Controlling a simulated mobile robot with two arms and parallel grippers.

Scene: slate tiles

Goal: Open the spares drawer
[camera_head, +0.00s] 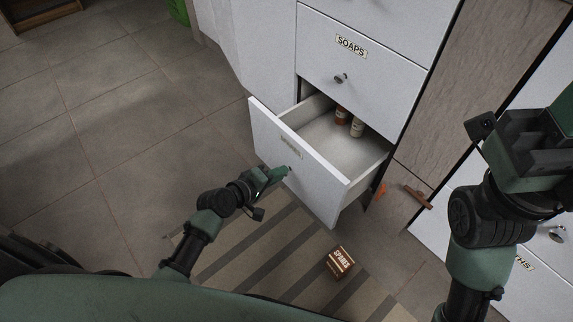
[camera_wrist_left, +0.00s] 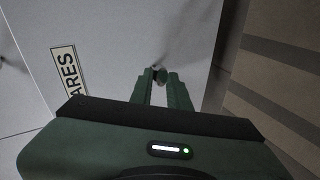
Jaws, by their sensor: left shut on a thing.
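The spares drawer (camera_head: 325,190) stands pulled out from the white cabinet, with its inside showing. Its front carries a label that reads "ARES" in the left wrist view (camera_wrist_left: 70,82), where the first letters are hidden. My left gripper (camera_head: 284,171) is at the drawer's front and shut on its small round knob (camera_wrist_left: 160,74). Inside the drawer are an orange-brown bottle (camera_head: 342,115) and a whitish bottle (camera_head: 357,127). My right gripper (camera_head: 545,135) is at the right edge, far from the drawer, and its fingers do not show clearly.
The shut soaps drawer (camera_head: 365,75) is directly above. A brown box (camera_head: 340,262) lies on the striped rug (camera_head: 270,248) in front of the open drawer. A small orange thing (camera_head: 380,190) is right of the drawer. The tiled floor at left is clear.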

